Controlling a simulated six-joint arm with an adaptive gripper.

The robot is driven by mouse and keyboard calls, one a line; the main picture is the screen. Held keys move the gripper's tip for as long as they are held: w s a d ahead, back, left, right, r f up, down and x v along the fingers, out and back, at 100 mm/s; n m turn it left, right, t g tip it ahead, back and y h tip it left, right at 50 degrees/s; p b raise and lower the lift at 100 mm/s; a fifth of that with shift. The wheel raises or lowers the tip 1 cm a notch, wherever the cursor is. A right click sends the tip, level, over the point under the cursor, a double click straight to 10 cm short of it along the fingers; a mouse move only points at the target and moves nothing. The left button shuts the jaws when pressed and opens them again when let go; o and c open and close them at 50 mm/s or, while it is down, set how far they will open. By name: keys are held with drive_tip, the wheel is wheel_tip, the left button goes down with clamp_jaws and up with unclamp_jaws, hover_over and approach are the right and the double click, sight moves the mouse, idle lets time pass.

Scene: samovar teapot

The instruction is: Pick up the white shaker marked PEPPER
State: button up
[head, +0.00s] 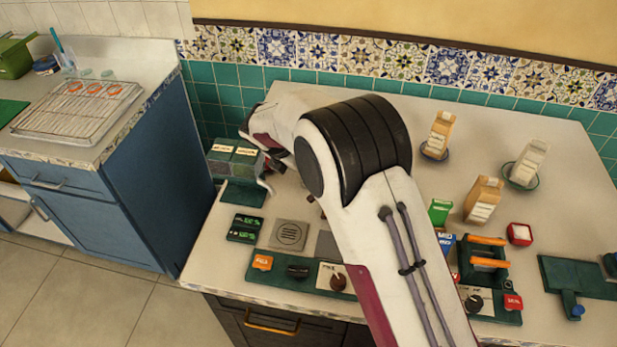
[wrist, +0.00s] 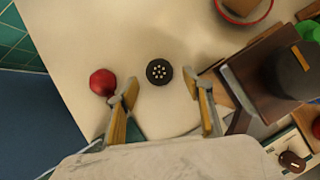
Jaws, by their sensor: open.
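In the wrist view a round dark cap with several pale holes (wrist: 159,72) is seen from straight above, like a shaker's top. Its body and any PEPPER lettering are hidden below the cap, so I cannot tell its marking. My gripper (wrist: 160,90) is open and empty, with one finger on each side and the cap just ahead, between the fingertip lines. The fingers do not touch it. In the head view my own arm covers this area, and no white shaker shows there.
A red ball-like top (wrist: 103,82) is close beside the left finger. A brown and dark object (wrist: 275,75) crowds the right finger. A red-rimmed bowl (wrist: 243,10) is farther off. In the head view, cartons (head: 483,200) stand right of my arm; a tiled wall (head: 330,55) runs behind.

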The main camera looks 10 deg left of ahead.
drive_tip(key=shift+x, duration=2.55)
drive_tip(key=c, duration=1.2)
